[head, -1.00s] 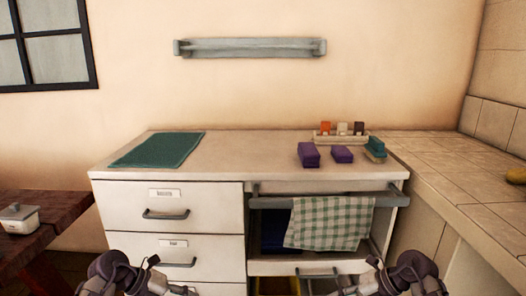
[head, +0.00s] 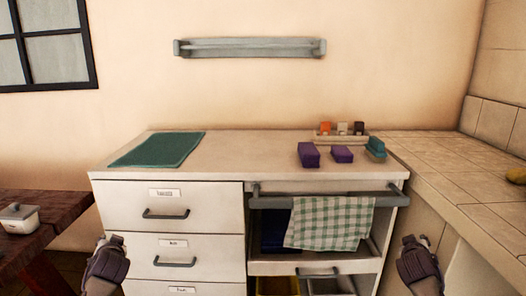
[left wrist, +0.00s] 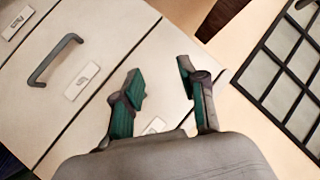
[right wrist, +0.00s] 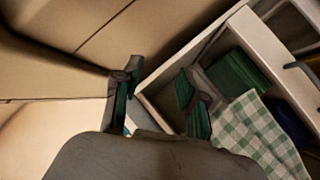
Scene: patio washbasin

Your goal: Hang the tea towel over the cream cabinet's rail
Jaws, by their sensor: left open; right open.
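The green-and-white checked tea towel (head: 330,222) hangs draped over the grey rail (head: 275,202) on the right half of the cream cabinet (head: 240,172). Its lower edge is slanted, and its back side is mostly hidden. The towel also shows in the right wrist view (right wrist: 245,130). My left gripper (head: 112,240) is open and empty, in front of the drawers at left, with its open fingers in the left wrist view (left wrist: 160,72). My right gripper (head: 413,240) is open and empty, right of the towel and apart from it.
On the countertop lie a green cloth (head: 158,149), purple blocks (head: 308,155), a small tray (head: 341,137) and a teal-topped piece (head: 375,148). A wall rail (head: 250,47) is bare. A wooden table (head: 45,225) stands left; a tiled counter (head: 455,170) borders the right.

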